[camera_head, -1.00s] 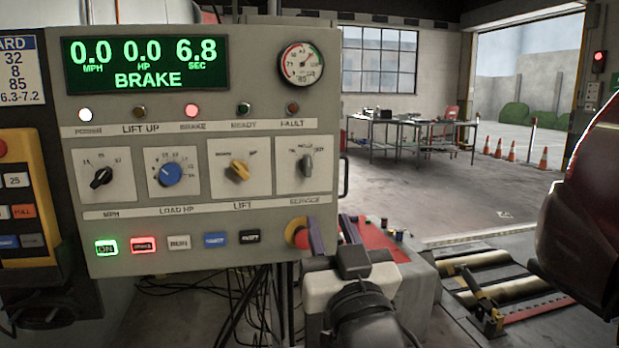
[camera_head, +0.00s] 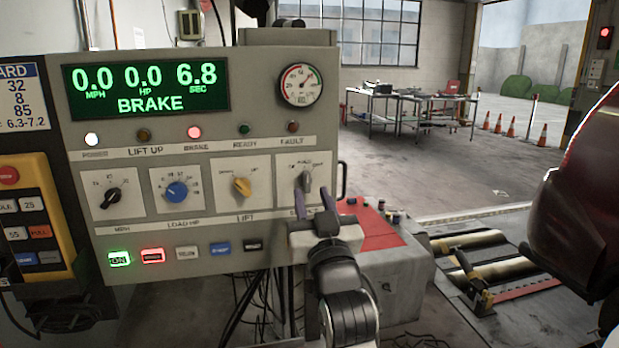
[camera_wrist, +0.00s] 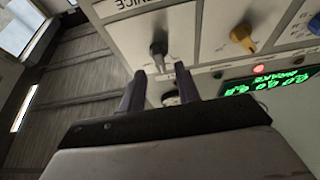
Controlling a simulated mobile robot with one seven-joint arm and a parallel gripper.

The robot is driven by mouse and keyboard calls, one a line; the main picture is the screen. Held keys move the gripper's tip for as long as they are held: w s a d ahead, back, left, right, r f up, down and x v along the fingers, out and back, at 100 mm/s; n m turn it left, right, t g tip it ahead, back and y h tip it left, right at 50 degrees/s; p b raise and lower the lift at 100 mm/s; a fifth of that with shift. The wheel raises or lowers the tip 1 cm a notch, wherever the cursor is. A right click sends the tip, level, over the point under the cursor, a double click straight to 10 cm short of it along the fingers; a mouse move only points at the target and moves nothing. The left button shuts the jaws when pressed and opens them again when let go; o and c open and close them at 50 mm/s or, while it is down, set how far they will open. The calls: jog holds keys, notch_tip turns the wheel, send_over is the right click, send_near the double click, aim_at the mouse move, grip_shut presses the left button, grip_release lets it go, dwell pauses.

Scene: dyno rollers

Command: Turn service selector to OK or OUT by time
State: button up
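The service selector (camera_head: 306,181) is a grey knob at the right end of the panel's knob row. Its pointer stands about upright; its position labels are too small to read surely. It also shows in the wrist view (camera_wrist: 158,48). My gripper (camera_head: 314,200) is open, its two purple fingers apart just below the knob in the head view. In the wrist view the fingertips (camera_wrist: 161,72) are on either side of the knob's line, with a visible gap and no clear contact. The green display (camera_head: 146,90) reads 0.0 MPH, 0.0 HP, 6.8 SEC and BRAKE.
A placard (camera_head: 20,95) at left shows 6.3-7.2 on its bottom line. The yellow lift knob (camera_head: 241,187) is left of the selector. A yellow pendant (camera_head: 30,215) hangs at far left. A red-topped cabinet (camera_head: 375,235) stands behind my gripper.

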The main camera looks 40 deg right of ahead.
aim_at(308, 184)
jog(key=shift+p+x, duration=0.35)
jog(key=shift+x, duration=1.15)
jog(key=shift+c, duration=0.2)
grip_shut()
